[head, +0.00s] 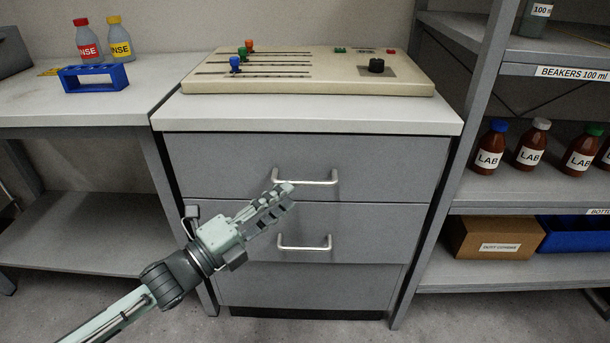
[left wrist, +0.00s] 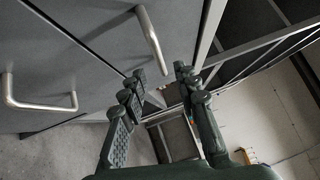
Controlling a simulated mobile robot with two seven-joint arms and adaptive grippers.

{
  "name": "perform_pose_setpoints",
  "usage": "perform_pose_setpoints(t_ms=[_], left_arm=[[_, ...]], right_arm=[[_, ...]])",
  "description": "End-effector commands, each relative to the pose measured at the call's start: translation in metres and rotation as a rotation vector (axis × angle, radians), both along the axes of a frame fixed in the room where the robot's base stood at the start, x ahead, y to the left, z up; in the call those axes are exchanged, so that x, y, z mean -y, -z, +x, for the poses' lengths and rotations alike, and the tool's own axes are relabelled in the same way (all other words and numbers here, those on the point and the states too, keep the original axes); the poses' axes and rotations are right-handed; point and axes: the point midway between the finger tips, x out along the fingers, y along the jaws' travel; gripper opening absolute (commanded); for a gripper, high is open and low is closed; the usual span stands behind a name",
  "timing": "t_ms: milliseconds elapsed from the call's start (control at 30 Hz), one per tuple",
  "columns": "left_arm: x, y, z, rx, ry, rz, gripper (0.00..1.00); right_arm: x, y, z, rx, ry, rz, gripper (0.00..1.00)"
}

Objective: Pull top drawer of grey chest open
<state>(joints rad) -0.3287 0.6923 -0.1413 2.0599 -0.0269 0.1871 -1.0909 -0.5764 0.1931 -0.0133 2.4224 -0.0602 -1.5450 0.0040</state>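The grey chest (head: 190,225) stands in the middle of the head view. Its top drawer (head: 230,165) looks flush with the front and has a metal bar handle (head: 318,183). My left gripper (head: 284,197) reaches in from the lower left, and its fingertips are at the left end of this handle. In the left wrist view the fingers (left wrist: 160,80) are open with a gap between them. A bar handle (left wrist: 151,38), apparently the top one, ends near that gap. I cannot tell if they touch. My right gripper is not in view.
A second handle (head: 304,247) sits on the drawer below and also shows in the left wrist view (left wrist: 38,107). A beige control panel (head: 300,75) lies on the chest. A bench (head: 150,85) stands left, shelves (head: 530,205) with bottles right. Floor is clear before the chest.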

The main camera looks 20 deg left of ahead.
Motion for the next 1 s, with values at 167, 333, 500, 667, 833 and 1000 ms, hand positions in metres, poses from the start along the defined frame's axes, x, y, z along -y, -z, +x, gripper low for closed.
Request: perform_pose_setpoints(t_ms=[167, 333, 500, 667, 833, 1000], left_arm=[[0.014, -0.006, 0.026, 0.004, 0.001, -0.002, 0.31], [0.026, -0.009, 0.046, 0.003, 0.000, -0.001, 0.31], [0.032, -0.009, 0.056, 0.001, 0.000, 0.000, 0.31], [0.032, -0.009, 0.057, 0.000, 0.000, 0.000, 0.31], [0.032, -0.009, 0.057, 0.000, 0.000, 0.000, 0.23], [0.032, -0.009, 0.057, 0.000, 0.000, 0.000, 0.02]], right_arm=[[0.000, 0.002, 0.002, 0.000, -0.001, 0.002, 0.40], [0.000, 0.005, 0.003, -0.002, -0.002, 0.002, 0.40], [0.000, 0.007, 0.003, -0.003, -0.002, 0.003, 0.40], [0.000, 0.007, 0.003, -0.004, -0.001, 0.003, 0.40], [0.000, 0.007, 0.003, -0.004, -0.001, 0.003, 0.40], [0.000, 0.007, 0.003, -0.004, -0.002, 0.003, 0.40]])
